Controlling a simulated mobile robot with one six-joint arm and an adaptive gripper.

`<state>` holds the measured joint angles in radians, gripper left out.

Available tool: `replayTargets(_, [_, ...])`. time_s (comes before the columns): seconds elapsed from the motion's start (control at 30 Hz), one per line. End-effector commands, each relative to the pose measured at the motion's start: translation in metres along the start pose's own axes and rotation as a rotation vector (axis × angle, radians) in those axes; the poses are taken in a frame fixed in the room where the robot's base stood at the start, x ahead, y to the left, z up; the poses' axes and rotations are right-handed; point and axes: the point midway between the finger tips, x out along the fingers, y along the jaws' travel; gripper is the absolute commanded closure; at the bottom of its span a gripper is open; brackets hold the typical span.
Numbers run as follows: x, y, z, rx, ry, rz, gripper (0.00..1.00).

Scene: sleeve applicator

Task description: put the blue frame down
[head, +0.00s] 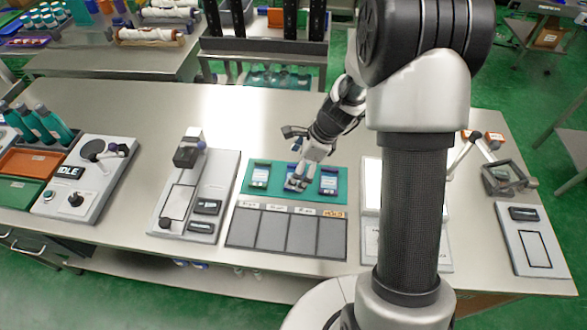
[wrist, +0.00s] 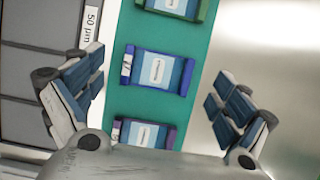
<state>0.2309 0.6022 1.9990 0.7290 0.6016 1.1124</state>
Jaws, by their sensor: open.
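The blue frame (wrist: 158,72) lies flat on the teal mat (wrist: 215,62), between the green frame and the purple frame. It holds a blue and white piece with a small label at its left end. In the head view my gripper (head: 298,179) is over the middle of the mat and partly hides the blue frame. In the wrist view my gripper (wrist: 152,98) is open. Its fingers stand wide apart to the left and right of the row of frames, and nothing is between them in grip. The fingers' height above the mat is hard to tell.
The green frame (head: 259,175) and the purple frame (head: 328,181) lie close on either side. A grey panel with several dark compartments (head: 287,232) borders the mat's front. Devices stand left and right on the bench (head: 260,115); its back area is clear.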

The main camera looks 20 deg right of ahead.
Motion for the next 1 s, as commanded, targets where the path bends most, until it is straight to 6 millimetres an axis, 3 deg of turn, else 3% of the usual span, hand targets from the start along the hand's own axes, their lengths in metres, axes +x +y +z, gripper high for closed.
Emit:
replayTargets(0.03, [-0.017,-0.001,0.002,-0.001,-0.001,-0.003,0.06])
replayTargets(0.2, [-0.054,-0.001,0.002,0.0,-0.001,-0.004,0.06])
replayTargets(0.5, [-0.089,0.0,0.002,-0.006,0.0,-0.002,0.06])
replayTargets(0.63, [-0.108,0.009,0.012,-0.111,0.011,-0.012,0.06])
replayTargets(0.77, [-0.148,0.035,0.034,-0.379,0.047,-0.035,0.06])
replayTargets(1.0, [-0.22,0.112,0.058,-1.014,0.173,-0.062,0.06])
